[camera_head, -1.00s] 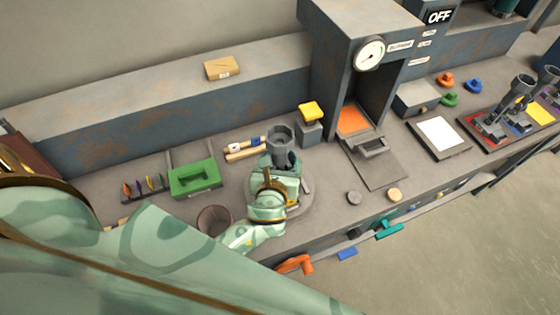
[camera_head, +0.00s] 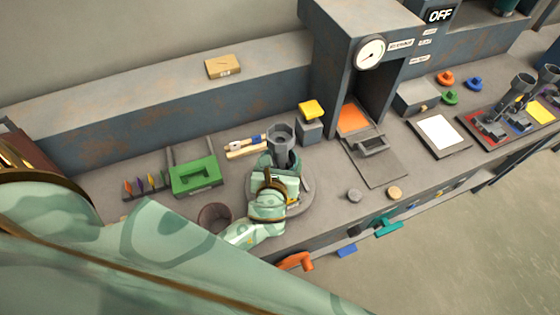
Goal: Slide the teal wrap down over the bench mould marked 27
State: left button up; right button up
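A dark grey upright cylinder with a notched, hollow top (camera_head: 281,138) stands on a round grey base (camera_head: 301,198) in the middle of the bench; it looks like the bench mould, but no 27 is readable. My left gripper (camera_head: 280,168) is against the near side of the cylinder, low down. Its fingertips are hidden by my own wrist. A dark green-teal patch shows there, but I cannot tell wrap from gripper. A teal piece (camera_head: 388,229) is at the bench's front edge. My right gripper is not in view.
A green tray (camera_head: 194,176), a brown cup (camera_head: 214,217) and a yellow-topped block (camera_head: 311,110) stand around the cylinder. An oven-like housing with a gauge (camera_head: 370,53) rises to the right. Two small discs (camera_head: 394,193) lie near the front edge. Other tools stand far right.

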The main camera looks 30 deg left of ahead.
pick_arm(q)
jog(key=o, duration=1)
jog(key=p+v, duration=0.1)
jog(key=v, duration=1.5)
jog(key=shift+s+r, duration=0.15)
jog(key=shift+d, duration=0.1)
